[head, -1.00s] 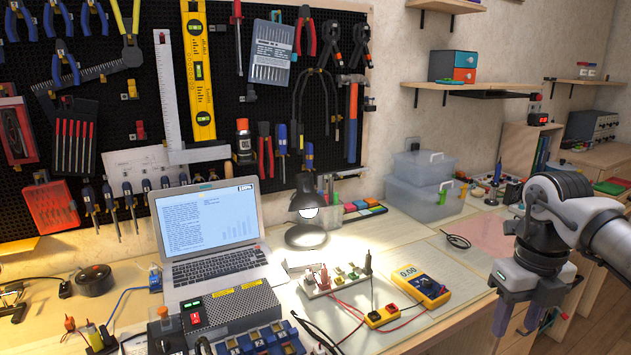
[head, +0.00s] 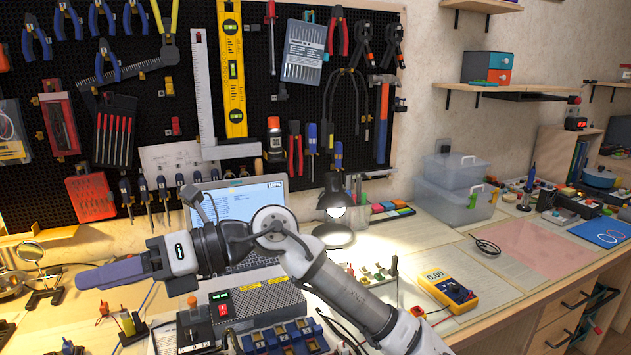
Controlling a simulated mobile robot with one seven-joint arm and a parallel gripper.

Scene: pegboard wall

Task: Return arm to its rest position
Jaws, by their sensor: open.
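My arm (head: 345,295) reaches in from the lower right across the front of the workbench. My gripper (head: 82,281) is at its left end, pointing left, with grey-purple fingers seen nearly side-on. The fingers hold nothing that I can see. The gripper is above the left part of the bench, in front of the pegboard (head: 290,25).
A grey power supply box (head: 285,298) and blue bins (head: 290,338) stand below the arm. A desk lamp (head: 334,198) is behind it. A yellow multimeter (head: 447,288) lies to the right. A magnifier stand (head: 42,275) is left of the gripper.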

